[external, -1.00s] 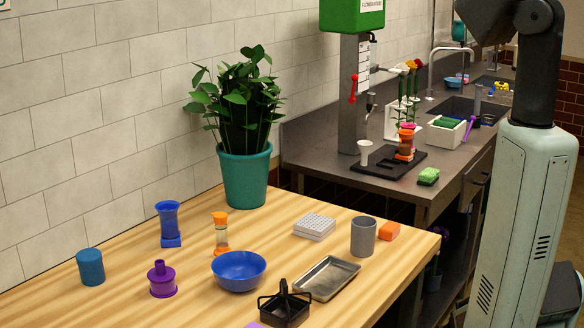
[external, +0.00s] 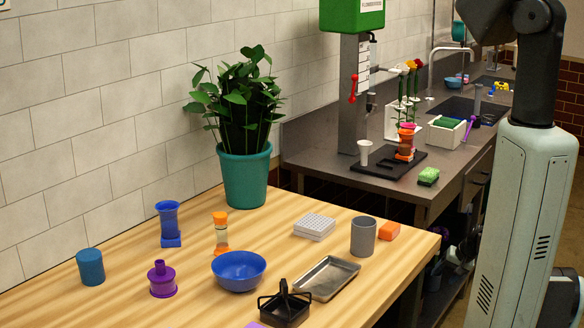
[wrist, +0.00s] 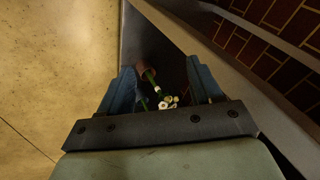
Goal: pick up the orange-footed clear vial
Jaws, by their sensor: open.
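The orange-footed clear vial (external: 221,234) stands upright on the wooden table in the external view, with an orange cap, a clear middle and an orange foot. It is behind the blue bowl (external: 239,270) and right of a blue vessel (external: 170,224). My gripper (wrist: 163,88) shows in the wrist view with its two blue-grey fingers apart and nothing between the tips. It points down past a counter's side, over white flowers with green stems (wrist: 168,102) farther below. The vial is not in the wrist view.
On the table are a purple bottle (external: 162,280), a blue cup (external: 90,267), a black caddy (external: 285,306), a metal tray (external: 327,278), a grey cup (external: 363,237), a white rack (external: 314,227) and an orange block (external: 389,231). A potted plant (external: 245,178) stands at the back.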

